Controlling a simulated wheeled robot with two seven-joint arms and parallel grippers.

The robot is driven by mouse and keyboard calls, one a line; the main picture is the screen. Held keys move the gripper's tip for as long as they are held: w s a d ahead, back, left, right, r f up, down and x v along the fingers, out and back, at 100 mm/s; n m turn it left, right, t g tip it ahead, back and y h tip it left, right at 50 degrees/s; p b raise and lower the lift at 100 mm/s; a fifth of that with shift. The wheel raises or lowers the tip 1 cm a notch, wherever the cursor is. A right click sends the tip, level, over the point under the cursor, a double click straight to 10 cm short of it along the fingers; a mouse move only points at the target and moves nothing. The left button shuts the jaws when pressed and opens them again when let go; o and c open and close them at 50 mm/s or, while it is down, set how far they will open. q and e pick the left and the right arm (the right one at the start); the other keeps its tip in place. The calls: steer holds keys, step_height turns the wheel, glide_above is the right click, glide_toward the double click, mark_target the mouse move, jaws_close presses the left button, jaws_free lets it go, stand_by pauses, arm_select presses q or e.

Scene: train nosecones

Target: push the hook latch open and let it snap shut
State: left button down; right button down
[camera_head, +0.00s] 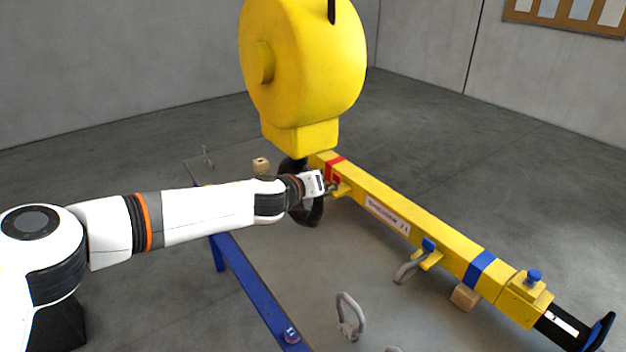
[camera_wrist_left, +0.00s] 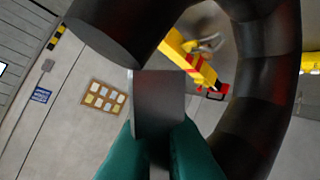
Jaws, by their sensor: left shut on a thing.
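The black hook (camera_head: 308,213) hangs under the big yellow hoist block (camera_head: 305,60), partly hidden by my left gripper (camera_head: 327,186). In the left wrist view the hook (camera_wrist_left: 265,75) is a thick dark curve at the right, with a blunt black end (camera_wrist_left: 105,35) at upper left. A flat dark grey plate, which looks like the hook latch (camera_wrist_left: 159,95), stands between the teal fingers of my left gripper (camera_wrist_left: 160,130). The fingers are shut on it. How far the latch is swung is unclear. My right gripper is not in view.
A yellow beam (camera_head: 400,205) with red and blue bands runs from beneath the hoist block to the lower right. A grey table (camera_head: 300,260) with a blue frame carries loose grey shackles (camera_head: 350,318) and wooden blocks (camera_head: 465,297).

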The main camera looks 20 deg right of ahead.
arm_select(q)
steer(key=shift+w+a+f+m+t+b, duration=0.1)
steer(key=shift+w+f+m+t+b, duration=0.35)
steer(key=shift+b, duration=0.8)
steer(key=shift+r+m+t+b, duration=0.35)
steer(key=shift+m, duration=0.1)
steer(key=shift+a+r, duration=0.1)
steer(key=c, duration=1.6)
jaws_free()
steer(key=b+v, duration=0.2)
steer(key=v, duration=1)
steer(key=shift+w, duration=0.1)
